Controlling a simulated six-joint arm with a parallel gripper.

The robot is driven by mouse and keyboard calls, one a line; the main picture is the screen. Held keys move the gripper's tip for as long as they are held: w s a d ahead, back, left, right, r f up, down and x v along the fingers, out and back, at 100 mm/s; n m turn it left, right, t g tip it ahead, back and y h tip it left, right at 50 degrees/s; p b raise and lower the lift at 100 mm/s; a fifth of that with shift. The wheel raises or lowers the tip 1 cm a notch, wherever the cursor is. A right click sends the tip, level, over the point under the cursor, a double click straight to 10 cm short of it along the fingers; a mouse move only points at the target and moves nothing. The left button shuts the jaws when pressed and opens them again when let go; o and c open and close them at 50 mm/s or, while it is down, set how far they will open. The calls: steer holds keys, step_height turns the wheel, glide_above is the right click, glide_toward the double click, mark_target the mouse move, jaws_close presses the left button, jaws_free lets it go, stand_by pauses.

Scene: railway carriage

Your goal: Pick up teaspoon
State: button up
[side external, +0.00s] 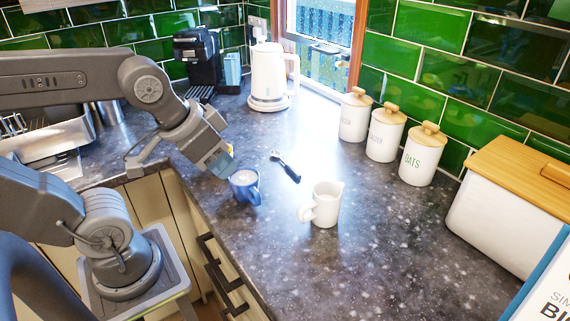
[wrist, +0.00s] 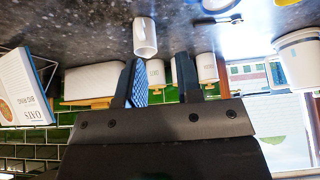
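A slim utensil with a dark handle and a shiny end, apparently the teaspoon (side external: 287,168), lies on the dark speckled counter between the blue mug (side external: 244,189) and the canisters. It also seems to show at the top of the wrist view (wrist: 222,19), right of the white jug. My gripper (side external: 227,162) is above the counter, left of the utensil and apart from it, just behind the mug. In the wrist view its two fingers (wrist: 160,64) stand apart with nothing held between them.
A white jug (side external: 326,205) stands right of the mug. Three lidded canisters (side external: 385,141) stand along the tiled wall. A white kettle (side external: 268,78) and a black coffee machine (side external: 198,58) are at the back; a white bread bin (side external: 500,222) is at right. The front counter is clear.

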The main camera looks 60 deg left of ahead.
steer(key=shift+o, duration=1.3)
steer(key=m+g, duration=0.6)
steer(key=m, duration=1.3)
glide_above(290, 166)
steer(key=f, duration=1.3)
steer(key=shift+s+d+f, duration=0.1)
steer(key=shift+s+f, duration=0.05)
steer(key=shift+s, duration=0.15)
steer(key=shift+w+f, duration=0.15)
steer(key=shift+f, duration=1.2)
steer(key=shift+w+f, duration=0.1)
steer(key=shift+f, duration=1.25)
steer(key=shift+c, duration=0.2)
jaws_close()
